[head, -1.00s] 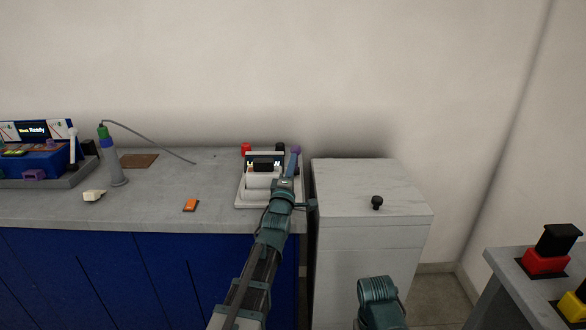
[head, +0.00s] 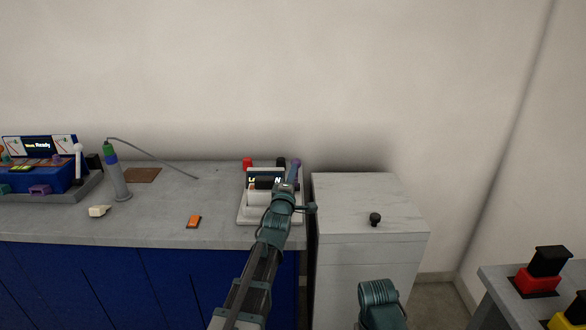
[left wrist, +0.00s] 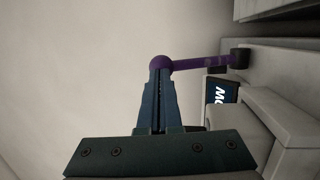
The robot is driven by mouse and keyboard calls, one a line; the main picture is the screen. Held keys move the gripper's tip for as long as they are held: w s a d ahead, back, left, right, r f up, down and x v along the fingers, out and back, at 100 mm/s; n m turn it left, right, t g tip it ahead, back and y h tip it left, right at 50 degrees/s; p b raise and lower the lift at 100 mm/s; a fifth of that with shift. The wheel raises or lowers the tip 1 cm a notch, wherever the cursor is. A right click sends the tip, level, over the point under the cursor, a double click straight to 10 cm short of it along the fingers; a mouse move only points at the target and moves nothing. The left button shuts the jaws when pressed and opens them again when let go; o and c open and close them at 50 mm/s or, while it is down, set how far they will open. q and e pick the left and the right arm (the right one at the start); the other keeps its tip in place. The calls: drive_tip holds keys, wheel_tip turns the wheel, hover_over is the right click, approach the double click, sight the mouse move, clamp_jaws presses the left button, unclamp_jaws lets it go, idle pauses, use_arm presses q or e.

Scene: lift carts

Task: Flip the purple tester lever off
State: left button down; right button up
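The tester (head: 256,218) is a light-coloured unit with a dark display at the right end of the grey counter. Its purple lever (head: 297,162) rises at its back right corner, mostly hidden by my left gripper. In the left wrist view, the purple lever (left wrist: 200,64) runs sideways from a dark pivot to a round knob. My left gripper (head: 293,171) has its fingers together. In the left wrist view, its fingertips (left wrist: 160,76) are right at the knob, which shows beyond them; I cannot tell whether they touch.
A white cabinet (head: 345,200) with a black knob (head: 375,219) stands right of the counter (head: 150,225). Red and yellow blocks stand on a table at lower right.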

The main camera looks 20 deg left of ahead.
sight(293, 160)
use_arm(q)
drive_tip(key=w+r+g+p, duration=0.1)
drive_tip(key=g+p, duration=0.1)
drive_tip(key=p, duration=0.2)
drive_tip(key=w+a+r+g+p, duration=0.1)
drive_tip(key=w+r+p, duration=0.1)
drive_tip(key=p, duration=0.3)
drive_tip(key=shift+n+g, duration=0.4)
drive_tip(key=shift+w+f+p, duration=0.1)
drive_tip(key=shift+w+p, duration=0.2)
drive_tip(key=shift+w+a+g, duration=0.1)
drive_tip(key=shift+w+g, duration=0.2)
drive_tip(key=shift+w+a, duration=0.1)
drive_tip(key=shift+w, duration=0.25)
drive_tip(key=w+a+g+h+p, duration=0.1)
drive_tip(key=w+a+g+p, duration=0.1)
drive_tip(key=w+g+p, duration=0.2)
drive_tip(key=w+p, duration=0.3)
drive_tip(key=p, duration=0.1)
drive_tip(key=shift+w+n, duration=0.2)
drive_tip(key=shift+n, duration=0.1)
drive_tip(key=shift+w+a+r, duration=0.1)
drive_tip(key=shift+a+r, duration=0.05)
drive_tip(key=shift+r, duration=0.05)
drive_tip(key=shift+r+p, duration=0.1)
drive_tip(key=shift+p, duration=0.2)
